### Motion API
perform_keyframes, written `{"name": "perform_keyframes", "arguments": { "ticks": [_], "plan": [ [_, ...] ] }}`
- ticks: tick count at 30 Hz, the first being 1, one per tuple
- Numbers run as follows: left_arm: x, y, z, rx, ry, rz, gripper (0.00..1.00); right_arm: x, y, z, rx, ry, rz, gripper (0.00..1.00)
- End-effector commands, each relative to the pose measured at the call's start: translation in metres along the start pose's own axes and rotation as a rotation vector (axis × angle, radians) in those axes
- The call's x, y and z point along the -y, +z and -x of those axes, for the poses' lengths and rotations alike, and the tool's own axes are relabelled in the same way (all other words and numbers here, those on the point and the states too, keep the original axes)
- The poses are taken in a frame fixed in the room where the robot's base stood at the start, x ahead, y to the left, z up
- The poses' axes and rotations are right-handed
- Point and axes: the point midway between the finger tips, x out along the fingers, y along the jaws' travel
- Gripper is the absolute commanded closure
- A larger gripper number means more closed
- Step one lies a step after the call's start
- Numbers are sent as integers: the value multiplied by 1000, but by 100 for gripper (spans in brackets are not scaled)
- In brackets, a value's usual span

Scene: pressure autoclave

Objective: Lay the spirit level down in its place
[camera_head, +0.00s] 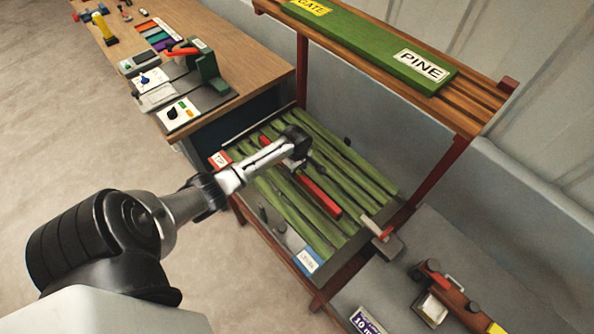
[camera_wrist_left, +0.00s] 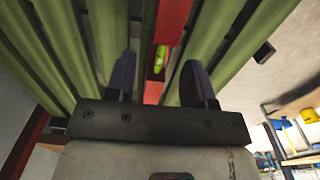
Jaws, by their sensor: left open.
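The spirit level, a long red bar (camera_head: 318,197), lies on green slats (camera_head: 350,165) in the lower bay of a wooden and red-framed stand. Its yellow-green vial shows in the left wrist view (camera_wrist_left: 160,58). My left gripper (camera_head: 299,150) is over the bar and hides part of it. In the left wrist view, my left gripper's two dark fingers (camera_wrist_left: 160,85) stand apart, one on each side of the red bar, with gaps visible. I cannot tell how deep the fingers reach. My right gripper is not in view.
A green board marked PINE (camera_head: 410,62) lies on the upper shelf above the slats. A wooden bench (camera_head: 255,72) with devices and switches stands left. A red post (camera_head: 436,185) rises beside the slats.

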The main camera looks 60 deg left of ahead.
Motion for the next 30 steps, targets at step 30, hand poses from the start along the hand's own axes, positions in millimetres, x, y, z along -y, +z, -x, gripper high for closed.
{"name": "perform_keyframes", "arguments": {
  "ticks": [30],
  "plan": [
    [119,126,46,-77,61,-923,51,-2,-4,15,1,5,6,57]
  ]
}}
